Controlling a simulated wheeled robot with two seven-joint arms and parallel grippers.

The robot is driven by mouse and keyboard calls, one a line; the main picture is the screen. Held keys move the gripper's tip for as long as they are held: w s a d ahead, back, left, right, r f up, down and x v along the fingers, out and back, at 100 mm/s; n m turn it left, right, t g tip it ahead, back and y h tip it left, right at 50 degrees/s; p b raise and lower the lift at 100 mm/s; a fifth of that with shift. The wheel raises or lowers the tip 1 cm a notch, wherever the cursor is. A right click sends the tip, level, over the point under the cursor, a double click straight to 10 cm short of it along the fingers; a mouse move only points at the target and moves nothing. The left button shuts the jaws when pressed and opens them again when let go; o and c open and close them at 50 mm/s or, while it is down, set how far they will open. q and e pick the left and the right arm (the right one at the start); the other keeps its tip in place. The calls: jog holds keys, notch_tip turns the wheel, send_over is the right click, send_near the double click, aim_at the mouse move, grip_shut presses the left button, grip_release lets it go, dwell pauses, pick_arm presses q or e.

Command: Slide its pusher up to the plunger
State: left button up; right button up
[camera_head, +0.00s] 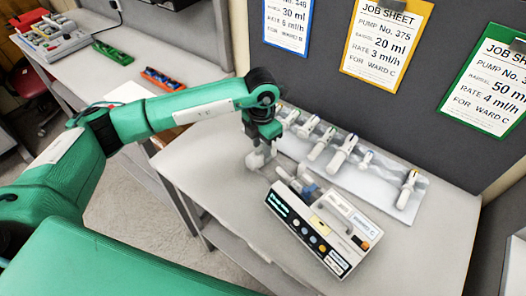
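The infusion pump (345,259) stands on the grey table, with its dark screen and coloured buttons facing front left. Grey and whitish parts (308,184) show at its back left end; the pusher and plunger are too small to tell apart there. My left gripper (257,160) points down just beyond the pump's left end, close to these parts. Whether it touches them, and whether its fingers are open or shut, I cannot tell. My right gripper is not in view.
Several syringes lie on a pale tray (375,186) behind the pump, near the wall. Job sheets (388,40) hang on the dark partition above. The table (215,185) is clear left of the pump and to its right. A side bench (120,75) holds green and orange trays.

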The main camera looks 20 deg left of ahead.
pick_arm(q)
jog(key=shift+b, duration=0.3)
dwell(0.5)
jog(key=c, duration=0.6)
jog(key=shift+o, duration=0.2)
jog(key=shift+s+d, duration=0.4)
jog(key=shift+d, duration=0.2)
jog(key=shift+s+d, duration=0.35)
jog(key=shift+d, duration=0.25)
jog(key=shift+s+d, duration=0.15)
jog(key=shift+d, duration=0.05)
jog(key=o, duration=0.6)
jog(key=shift+c, duration=0.2)
